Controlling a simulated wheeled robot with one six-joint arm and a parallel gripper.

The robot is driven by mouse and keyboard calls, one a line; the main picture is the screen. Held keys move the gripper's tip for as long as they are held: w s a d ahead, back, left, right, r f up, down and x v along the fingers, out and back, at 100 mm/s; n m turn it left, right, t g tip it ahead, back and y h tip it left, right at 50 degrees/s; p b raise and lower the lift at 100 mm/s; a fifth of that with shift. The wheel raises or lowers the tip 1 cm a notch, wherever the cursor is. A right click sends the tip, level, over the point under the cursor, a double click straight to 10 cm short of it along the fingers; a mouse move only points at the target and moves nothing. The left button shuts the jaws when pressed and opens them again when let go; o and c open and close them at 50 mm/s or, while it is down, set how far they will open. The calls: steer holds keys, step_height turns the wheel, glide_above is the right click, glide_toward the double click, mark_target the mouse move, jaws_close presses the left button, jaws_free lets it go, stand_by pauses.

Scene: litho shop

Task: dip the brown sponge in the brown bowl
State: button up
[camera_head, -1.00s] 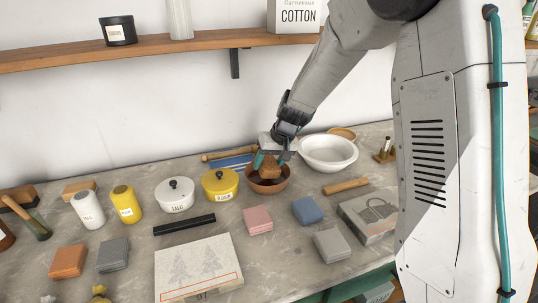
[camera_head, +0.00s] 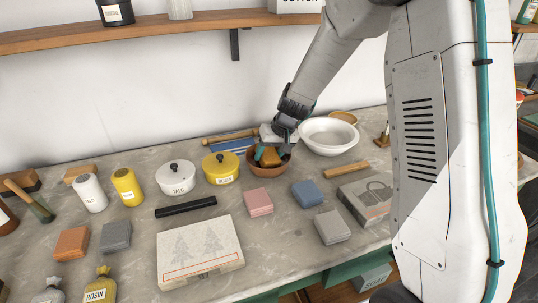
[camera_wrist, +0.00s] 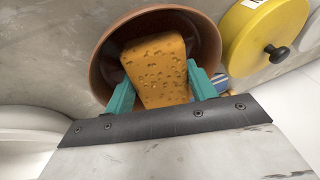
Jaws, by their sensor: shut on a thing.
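The brown sponge (camera_wrist: 155,68) is an orange-brown block with dark pores. My gripper (camera_wrist: 160,85) is shut on it, one teal finger on each side. The brown bowl (camera_wrist: 102,72) lies around and beneath the sponge in the wrist view. In the head view, the bowl (camera_head: 277,171) stands on the table, and the sponge (camera_head: 270,157) is at its mouth, partly inside the rim. My gripper (camera_head: 268,152) reaches down from above. Whether the sponge touches the bowl's bottom or any liquid is hidden.
A yellow lidded pot (camera_head: 221,169) is close left of the bowl. A white bowl (camera_head: 328,137) stands to its right. Pink (camera_head: 259,202), blue (camera_head: 307,194) and grey (camera_head: 331,227) blocks lie in front. A wooden shelf (camera_head: 170,27) runs above.

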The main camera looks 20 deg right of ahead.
mark_target(269, 152)
steer(key=shift+r, duration=4.1)
steer(key=shift+r, duration=0.1)
steer(key=shift+r, duration=1.9)
